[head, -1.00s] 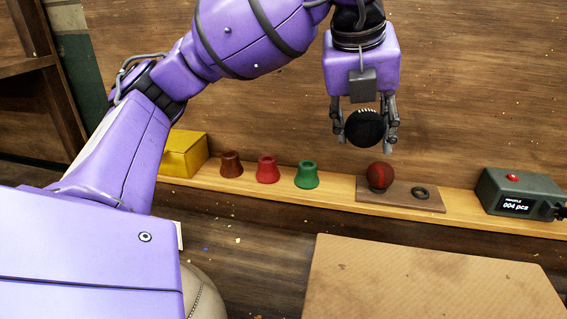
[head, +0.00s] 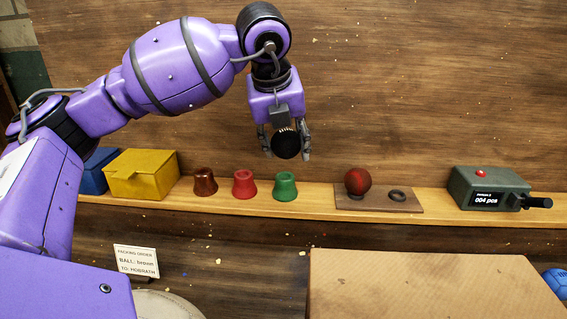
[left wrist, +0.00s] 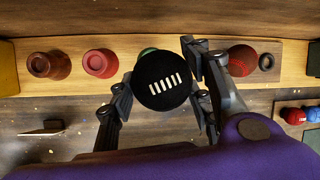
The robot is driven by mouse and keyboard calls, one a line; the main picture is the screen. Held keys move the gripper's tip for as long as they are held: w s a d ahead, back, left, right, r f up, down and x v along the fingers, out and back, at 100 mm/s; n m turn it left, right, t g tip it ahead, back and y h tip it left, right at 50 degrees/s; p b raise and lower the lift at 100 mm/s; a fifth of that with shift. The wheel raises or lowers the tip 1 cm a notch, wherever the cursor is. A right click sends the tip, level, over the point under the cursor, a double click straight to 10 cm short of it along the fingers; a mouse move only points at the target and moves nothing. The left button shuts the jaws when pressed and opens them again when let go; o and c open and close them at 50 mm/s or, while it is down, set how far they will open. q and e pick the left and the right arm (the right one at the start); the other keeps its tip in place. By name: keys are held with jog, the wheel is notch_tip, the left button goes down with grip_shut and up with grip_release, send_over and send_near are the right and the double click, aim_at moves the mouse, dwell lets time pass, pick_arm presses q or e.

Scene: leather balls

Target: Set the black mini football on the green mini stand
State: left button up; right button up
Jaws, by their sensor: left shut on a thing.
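My left gripper (head: 286,150) is shut on the black mini football (head: 286,143) and holds it in the air above the shelf. In the left wrist view the black ball (left wrist: 161,80) shows white stitching between the fingers. The green mini stand (head: 285,187) stands on the shelf below the ball, with an empty top. In the left wrist view the ball hides most of the green stand (left wrist: 148,51); only a small edge shows. There is a clear gap between ball and stand in the head view. My right gripper is not in view.
A red stand (head: 244,185) and a brown stand (head: 205,182) are left of the green one on the shelf (head: 320,206). A red-brown ball (head: 358,181) sits on a board (head: 380,206) to the right. A yellow box (head: 141,176) and a grey counter device (head: 486,188) flank them.

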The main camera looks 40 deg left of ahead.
aim_at(278, 135)
pick_arm(q)
jog(key=f, duration=0.1)
jog(key=w+a, duration=0.1)
jog(key=f, duration=0.1)
jog(key=shift+w+a+f, duration=0.25)
jog(key=shift+w+f, duration=0.1)
jog(key=shift+w+a+f, duration=0.1)
jog(key=shift+f, duration=0.8)
jog(key=shift+w+a+f, duration=0.1)
jog(key=shift+f, duration=0.75)
jog(key=shift+f, duration=0.1)
jog(key=o, duration=1.2)
jog(key=shift+f, duration=0.1)
jog(key=shift+o, duration=0.2)
jog(key=shift+s+d+r, duration=0.1)
jog(key=shift+s+r, duration=0.05)
jog(key=shift+r, duration=0.4)
jog(key=v, duration=1.1)
jog(key=shift+r, duration=0.15)
